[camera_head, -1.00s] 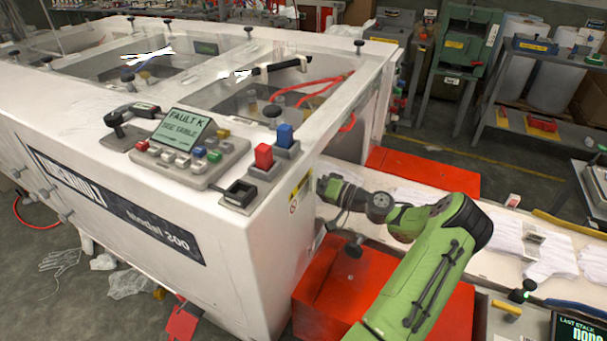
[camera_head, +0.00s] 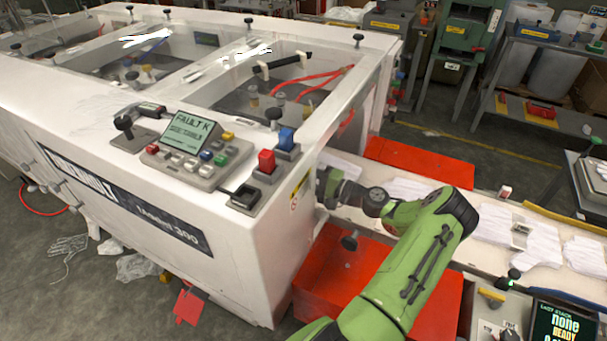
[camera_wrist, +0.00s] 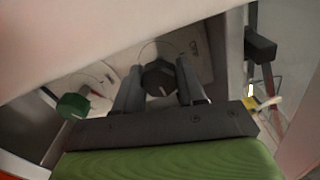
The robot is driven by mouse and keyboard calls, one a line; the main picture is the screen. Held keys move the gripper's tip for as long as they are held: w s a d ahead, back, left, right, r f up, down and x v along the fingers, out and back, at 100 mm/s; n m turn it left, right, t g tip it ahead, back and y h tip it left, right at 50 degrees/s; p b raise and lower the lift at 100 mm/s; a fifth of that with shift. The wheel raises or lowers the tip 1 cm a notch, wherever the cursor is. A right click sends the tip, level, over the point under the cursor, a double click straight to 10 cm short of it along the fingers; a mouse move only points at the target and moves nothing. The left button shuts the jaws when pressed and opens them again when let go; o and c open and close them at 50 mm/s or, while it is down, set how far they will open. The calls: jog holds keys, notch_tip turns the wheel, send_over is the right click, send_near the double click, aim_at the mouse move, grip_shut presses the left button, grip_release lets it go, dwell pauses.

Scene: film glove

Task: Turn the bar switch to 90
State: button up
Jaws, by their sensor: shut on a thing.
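In the wrist view, a dark bar switch (camera_wrist: 160,78) with a pale pointer line sits on a light plate with markings. The two fingers of my gripper (camera_wrist: 161,88) stand on either side of it, shut on it. The pointer runs roughly along the picture's vertical with a slight tilt; I cannot read its angle on the scale. In the head view, my gripper (camera_head: 324,186) is at the right end face of the white machine (camera_head: 230,262), and the switch is hidden there.
A green knob (camera_wrist: 73,105) on a round dial is left of the switch in the wrist view, and a dark block (camera_wrist: 261,45) is at the right. A pale panel covers the upper left. Red bins (camera_head: 335,268) stand below my arm, beside a belt with white gloves (camera_head: 500,225).

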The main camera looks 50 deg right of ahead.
jog(key=shift+d+m, duration=0.1)
jog(key=shift+m, duration=0.3)
jog(key=o, duration=1.1)
jog(key=shift+c, duration=0.2)
jog(key=v, duration=1.5)
jog(key=shift+s, duration=0.4)
jog(key=shift+d, duration=0.1)
